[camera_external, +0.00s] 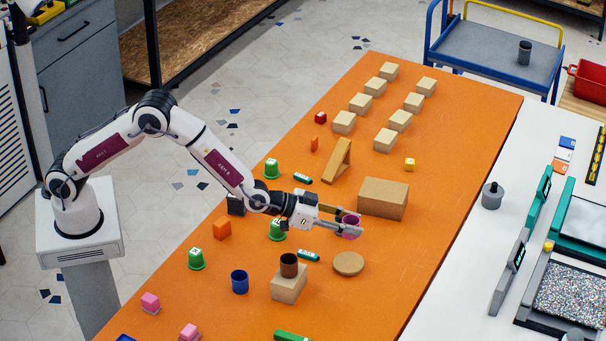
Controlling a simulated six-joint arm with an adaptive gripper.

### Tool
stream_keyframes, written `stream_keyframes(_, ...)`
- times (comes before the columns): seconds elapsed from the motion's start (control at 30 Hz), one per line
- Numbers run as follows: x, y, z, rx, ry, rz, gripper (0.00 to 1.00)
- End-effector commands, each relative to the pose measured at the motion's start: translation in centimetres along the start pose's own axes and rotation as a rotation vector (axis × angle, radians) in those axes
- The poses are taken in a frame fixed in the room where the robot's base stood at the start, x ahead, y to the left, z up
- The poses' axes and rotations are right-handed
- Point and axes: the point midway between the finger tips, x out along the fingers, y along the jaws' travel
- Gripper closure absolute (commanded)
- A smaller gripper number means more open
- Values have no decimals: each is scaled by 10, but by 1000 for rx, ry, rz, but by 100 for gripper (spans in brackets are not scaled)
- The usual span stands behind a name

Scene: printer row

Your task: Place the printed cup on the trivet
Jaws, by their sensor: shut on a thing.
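The printed cup appears to be the purple cup (350,231) between the fingers of my gripper (349,224). My gripper is shut on it and reaches to the right over the orange table. The fingers hide part of the cup. The trivet looks to be the round tan disc (348,264) lying flat on the table, just below the cup in the picture. Nothing rests on the disc. The cup appears to be above the table, but its exact height is hard to tell.
A brown cup (289,262) stands on a wooden block (288,288) left of the disc. A blue cup (239,281) and green cups (196,258) stand further left. A large cardboard-coloured box (383,199) and a wooden wedge (337,161) are behind the gripper. The table right of the disc is clear.

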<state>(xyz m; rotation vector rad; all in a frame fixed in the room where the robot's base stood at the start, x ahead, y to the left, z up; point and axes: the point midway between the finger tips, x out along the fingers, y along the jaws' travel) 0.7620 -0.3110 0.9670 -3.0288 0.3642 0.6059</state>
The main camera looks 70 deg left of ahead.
Motion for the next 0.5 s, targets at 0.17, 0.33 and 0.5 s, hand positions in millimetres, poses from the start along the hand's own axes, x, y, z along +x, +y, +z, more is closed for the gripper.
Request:
stream_keyframes(0.17,2,0,4,0,0,0,81)
stream_keyframes(0.33,8,0,20,1,-3,0,81)
stream_keyframes(0.5,17,-1,42,1,-2,0,81)
